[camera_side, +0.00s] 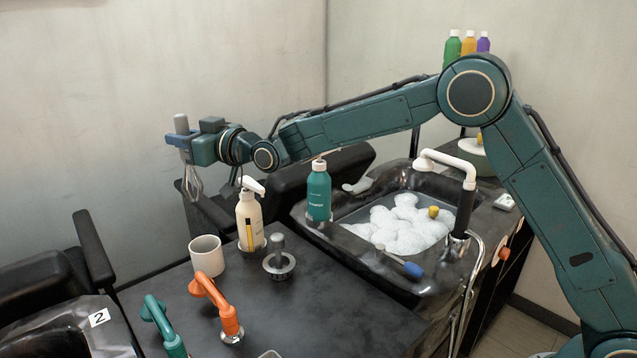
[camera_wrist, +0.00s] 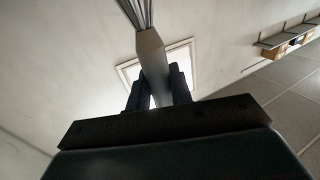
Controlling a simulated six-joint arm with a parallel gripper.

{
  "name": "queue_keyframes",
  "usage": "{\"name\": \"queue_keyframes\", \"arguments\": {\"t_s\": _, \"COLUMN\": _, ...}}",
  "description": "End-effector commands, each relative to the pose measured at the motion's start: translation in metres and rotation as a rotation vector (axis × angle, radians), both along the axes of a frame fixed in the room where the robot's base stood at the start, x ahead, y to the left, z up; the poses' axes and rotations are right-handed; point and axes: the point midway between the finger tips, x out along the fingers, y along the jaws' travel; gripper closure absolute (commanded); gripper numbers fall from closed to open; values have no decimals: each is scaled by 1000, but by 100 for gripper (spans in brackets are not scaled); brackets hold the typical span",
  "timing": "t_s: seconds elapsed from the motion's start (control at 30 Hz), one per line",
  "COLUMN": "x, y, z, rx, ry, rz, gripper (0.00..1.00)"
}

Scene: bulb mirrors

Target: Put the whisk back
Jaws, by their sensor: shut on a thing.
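The whisk (camera_side: 193,182) hangs from my gripper (camera_side: 181,140) in the side view, wire loops down and the top of its grey handle above the jaws. In the wrist view my gripper (camera_wrist: 159,90) has its two dark fingers on either side of the whisk's grey handle (camera_wrist: 151,50), with the wires running out at the top edge. The whisk is in the air, at the left of the counter (camera_side: 330,310) and apart from it in the picture. The wires' exact distance from the things below cannot be told.
A cream pump bottle (camera_side: 250,222), a white mug (camera_side: 207,255) and a round metal piece with a knob (camera_side: 279,263) stand below. Orange (camera_side: 217,305) and teal (camera_side: 165,325) curved-top items stand in front. A teal bottle (camera_side: 319,192) stands by the foamy basin (camera_side: 400,228). Black chairs (camera_side: 50,285) are left.

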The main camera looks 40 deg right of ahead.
Motion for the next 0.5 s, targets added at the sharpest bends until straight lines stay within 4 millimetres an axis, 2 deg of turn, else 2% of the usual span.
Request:
{"name": "queue_keyframes", "arguments": {"t_s": 0.03, "x": 0, "y": 0, "z": -11, "rx": -1, "ry": 4, "rz": 0, "gripper": 100}}
{"name": "queue_keyframes", "arguments": {"t_s": 0.5, "x": 0, "y": 0, "z": -100, "rx": -2, "ry": 5, "rz": -1, "gripper": 100}}
